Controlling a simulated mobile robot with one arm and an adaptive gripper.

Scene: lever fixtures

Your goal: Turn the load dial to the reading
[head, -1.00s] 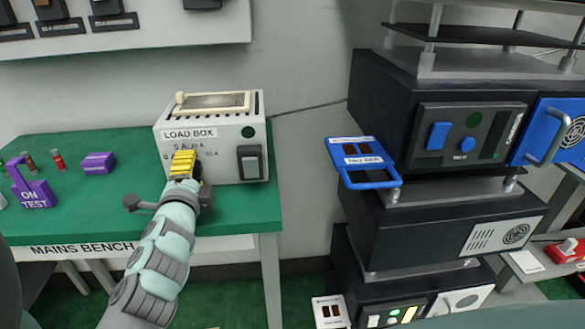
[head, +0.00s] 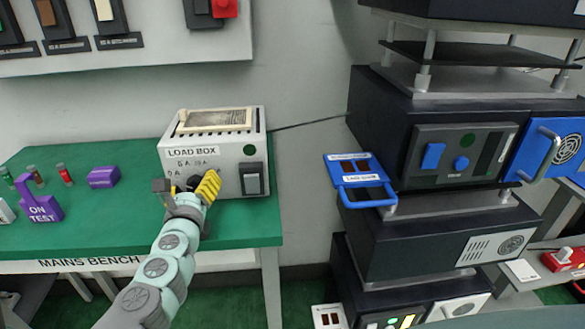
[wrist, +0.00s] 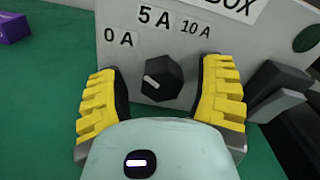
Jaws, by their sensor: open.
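The load box (head: 228,150) is a pale metal box on the green bench, labelled LOAD BOX. Its load dial (wrist: 162,77) is a black knob with a white pointer mark on its left side, pointing left and slightly up, roughly toward the 0 A label (wrist: 118,40). The 5 A label (wrist: 155,17) is above the dial and the 10 A label (wrist: 195,27) is to its upper right. My gripper (wrist: 164,88) is open, with one yellow-padded finger on each side of the dial and visible gaps to it. In the head view my gripper (head: 186,186) partly hides the dial.
A dark rocker switch (head: 251,179) sits right of the dial on the box front. A rack of dark units (head: 390,140) with a blue handle stands right.

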